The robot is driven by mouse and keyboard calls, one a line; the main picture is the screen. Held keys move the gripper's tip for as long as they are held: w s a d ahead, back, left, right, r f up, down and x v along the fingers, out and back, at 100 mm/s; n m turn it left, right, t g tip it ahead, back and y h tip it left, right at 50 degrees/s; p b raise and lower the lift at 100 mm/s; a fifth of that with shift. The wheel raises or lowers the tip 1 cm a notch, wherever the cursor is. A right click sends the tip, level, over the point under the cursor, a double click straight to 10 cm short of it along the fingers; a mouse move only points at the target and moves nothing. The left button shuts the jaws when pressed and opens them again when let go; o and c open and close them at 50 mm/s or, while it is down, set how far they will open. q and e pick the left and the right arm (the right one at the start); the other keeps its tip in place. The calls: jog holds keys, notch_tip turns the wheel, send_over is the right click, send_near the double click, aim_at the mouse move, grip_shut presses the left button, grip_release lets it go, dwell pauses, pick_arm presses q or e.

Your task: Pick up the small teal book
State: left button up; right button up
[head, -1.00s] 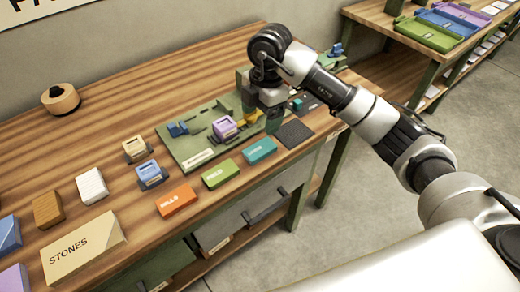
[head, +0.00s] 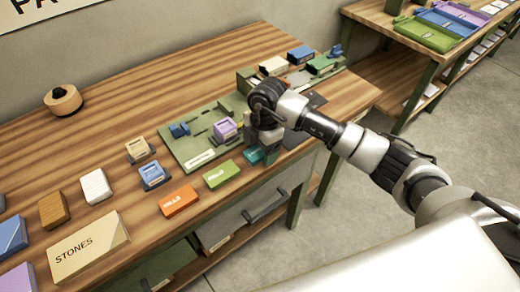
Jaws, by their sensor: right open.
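The small teal book (head: 253,156) lies flat near the front edge of the wooden table (head: 120,108), right of a green book (head: 223,174) and an orange book (head: 179,200). My right gripper (head: 265,150) is right over the teal book, pointing down, and hides much of it. It is open; I cannot tell whether its fingers touch the book. My left gripper is not in view.
A green board (head: 193,150) with a purple block (head: 226,129) and a blue piece lies close behind and left of the gripper. A dark pad (head: 294,138) is to its right. Blue and tan stamp-like blocks, a STONES box (head: 86,247) and drawers are further left and below.

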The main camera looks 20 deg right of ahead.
jog(key=shift+f, duration=0.1)
jog(key=shift+c, duration=0.4)
jog(key=c, duration=0.9)
